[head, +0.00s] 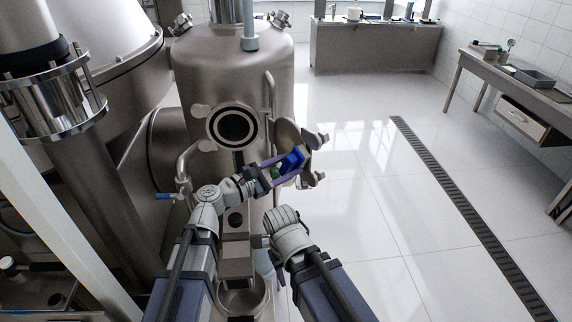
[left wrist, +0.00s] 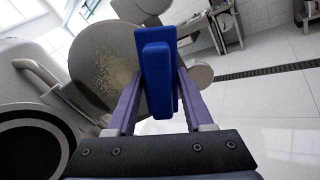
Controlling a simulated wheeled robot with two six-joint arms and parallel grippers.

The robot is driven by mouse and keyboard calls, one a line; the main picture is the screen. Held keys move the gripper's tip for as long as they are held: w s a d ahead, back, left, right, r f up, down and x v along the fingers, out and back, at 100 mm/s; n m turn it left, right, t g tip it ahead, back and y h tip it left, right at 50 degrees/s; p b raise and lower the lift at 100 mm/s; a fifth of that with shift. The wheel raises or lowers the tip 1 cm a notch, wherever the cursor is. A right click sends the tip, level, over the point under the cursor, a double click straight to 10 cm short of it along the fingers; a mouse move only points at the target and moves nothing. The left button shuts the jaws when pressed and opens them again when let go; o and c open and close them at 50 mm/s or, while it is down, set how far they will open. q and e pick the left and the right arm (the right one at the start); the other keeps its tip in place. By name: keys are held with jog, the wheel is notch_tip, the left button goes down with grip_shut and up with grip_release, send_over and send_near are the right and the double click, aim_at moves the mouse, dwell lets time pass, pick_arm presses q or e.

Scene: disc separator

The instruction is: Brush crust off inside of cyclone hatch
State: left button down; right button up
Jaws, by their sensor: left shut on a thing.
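The cyclone hatch (head: 287,134) is swung open to the right of the round port (head: 233,126) on the steel vessel. In the left wrist view the hatch's inner face (left wrist: 90,55) shows a pale, speckled crust patch (left wrist: 114,75). My left gripper (head: 288,166) is shut on a blue brush (head: 294,160), in front of the hatch. The brush (left wrist: 157,78) sits between the purple fingers and covers part of the hatch face; whether it touches is unclear. My right arm is folded low, below the left gripper; its fingers are not clearly seen.
Clamp knobs (head: 316,140) stick out at the hatch's right side. A curved pipe handle (head: 270,92) runs down the vessel. A side table (head: 530,90) with a tray stands far right. The tiled floor with a drain grate (head: 450,190) is clear.

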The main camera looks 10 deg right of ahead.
aim_at(285, 142)
pick_arm(q)
jog(key=shift+d+r+p, duration=0.1)
jog(key=shift+r+p, duration=0.75)
jog(key=shift+r, duration=0.15)
jog(key=shift+f, duration=0.1)
jog(key=shift+w, duration=0.15)
jog(key=shift+w+a, duration=0.45)
jog(key=shift+w, duration=0.3)
jog(key=shift+w+a, duration=0.4)
jog(key=shift+w, duration=0.3)
jog(key=shift+w+a, duration=0.25)
jog(key=shift+w, duration=0.3)
jog(key=shift+w+a, duration=0.25)
jog(key=shift+w, duration=0.25)
jog(key=shift+w+a, duration=0.35)
jog(key=shift+w, duration=0.1)
